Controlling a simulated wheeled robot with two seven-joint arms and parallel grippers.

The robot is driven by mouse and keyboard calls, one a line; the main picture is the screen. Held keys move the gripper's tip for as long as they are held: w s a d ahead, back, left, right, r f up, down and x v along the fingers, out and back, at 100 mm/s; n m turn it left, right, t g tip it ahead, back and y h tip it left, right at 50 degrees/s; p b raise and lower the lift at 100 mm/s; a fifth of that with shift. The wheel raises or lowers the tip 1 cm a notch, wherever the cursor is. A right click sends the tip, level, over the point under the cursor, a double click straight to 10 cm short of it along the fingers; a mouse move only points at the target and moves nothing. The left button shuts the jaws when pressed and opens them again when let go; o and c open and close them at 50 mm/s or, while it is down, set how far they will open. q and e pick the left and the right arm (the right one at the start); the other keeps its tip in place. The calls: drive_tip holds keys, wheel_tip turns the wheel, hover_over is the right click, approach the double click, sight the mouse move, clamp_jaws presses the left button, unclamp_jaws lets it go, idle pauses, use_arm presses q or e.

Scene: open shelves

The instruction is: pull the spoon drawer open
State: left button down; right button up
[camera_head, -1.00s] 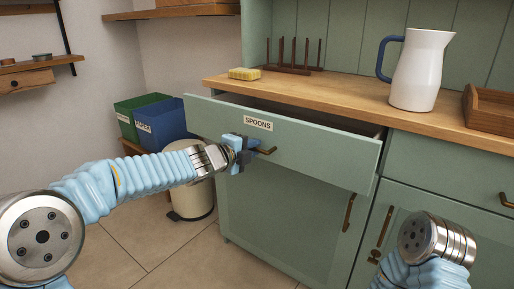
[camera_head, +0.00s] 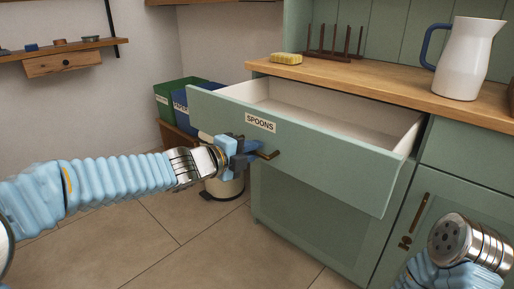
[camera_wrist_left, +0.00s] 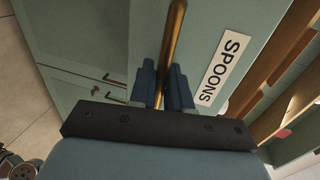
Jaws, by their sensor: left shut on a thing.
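The spoon drawer (camera_head: 310,152) is a pale green drawer with a white "SPOONS" label (camera_head: 260,122). It stands well out from the cabinet, and its white inside shows, with nothing seen in it. My left gripper (camera_head: 247,154) is shut on the drawer's brass handle (camera_head: 269,154) at the front. In the left wrist view the handle (camera_wrist_left: 174,45) runs between the two blue fingers (camera_wrist_left: 163,85), with the label (camera_wrist_left: 224,68) to the right.
A white jug (camera_head: 467,62) with a blue handle, a yellow sponge (camera_head: 286,58) and a wooden peg rack (camera_head: 335,54) stand on the wooden counter (camera_head: 390,88). Green and blue bins (camera_head: 180,95) and a cream bin (camera_head: 224,187) are left of the cabinet. Floor in front is clear.

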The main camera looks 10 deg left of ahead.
use_arm(q)
drive_tip(key=shift+f, duration=0.1)
drive_tip(key=c, duration=1.3)
unclamp_jaws()
drive_tip(key=shift+o, duration=0.2)
drive_tip(key=p+v, duration=0.3)
drive_tip(key=v, duration=1)
drive_tip(key=shift+s+a+p, duration=0.25)
drive_tip(key=shift+s+p, duration=0.05)
drive_tip(key=shift+p, duration=0.1)
